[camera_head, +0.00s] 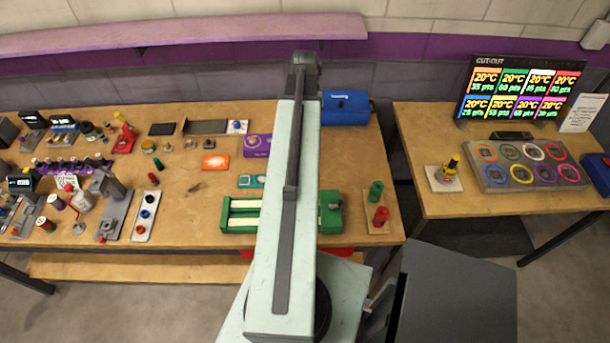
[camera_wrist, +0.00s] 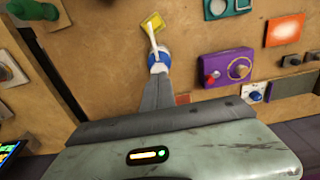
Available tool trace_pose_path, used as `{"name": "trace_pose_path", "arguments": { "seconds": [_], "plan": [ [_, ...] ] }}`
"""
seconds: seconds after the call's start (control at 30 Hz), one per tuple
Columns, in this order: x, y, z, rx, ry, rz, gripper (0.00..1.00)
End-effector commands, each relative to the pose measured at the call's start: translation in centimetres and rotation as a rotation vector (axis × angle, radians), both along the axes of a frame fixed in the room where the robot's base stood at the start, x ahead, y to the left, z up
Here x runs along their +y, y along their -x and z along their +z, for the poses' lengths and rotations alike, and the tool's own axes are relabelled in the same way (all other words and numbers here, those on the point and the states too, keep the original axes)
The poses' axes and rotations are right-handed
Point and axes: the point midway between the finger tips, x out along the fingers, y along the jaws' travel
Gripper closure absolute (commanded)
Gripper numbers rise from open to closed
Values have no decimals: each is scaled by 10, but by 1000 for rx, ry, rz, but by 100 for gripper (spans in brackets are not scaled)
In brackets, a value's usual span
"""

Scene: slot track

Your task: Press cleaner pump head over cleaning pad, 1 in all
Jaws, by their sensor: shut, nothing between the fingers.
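The cleaner pump (camera_wrist: 158,59) has a blue and white top and a long white nozzle in the wrist view. The nozzle points up the picture, its tip over a small yellow square, apparently the cleaning pad (camera_wrist: 156,20), lying on the wooden table. My gripper (camera_wrist: 158,79) is shut and empty, its fingertips at the pump's head. I cannot tell whether they touch it. The fingers and the wrist hide the lower side of the pump. In the head view my arm hides the pump, the pad and my gripper.
A purple box with knobs (camera_wrist: 228,68) and an orange tile (camera_wrist: 284,29) lie to the right of the pump in the wrist view. A green device (camera_head: 240,215) and a stand with green and red cylinders (camera_head: 379,212) sit near the table's front edge.

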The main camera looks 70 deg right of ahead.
Motion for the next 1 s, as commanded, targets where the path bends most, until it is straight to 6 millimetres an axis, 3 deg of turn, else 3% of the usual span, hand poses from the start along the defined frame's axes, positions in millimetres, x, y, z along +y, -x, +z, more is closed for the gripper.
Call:
{"name": "trace_pose_path", "arguments": {
  "seconds": [0.1,0.43,1.0],
  "plan": [
    [0,0,20,0,0,0,100],
    [0,0,56,0,0,0,100],
    [0,0,55,0,0,0,100]
  ]
}}
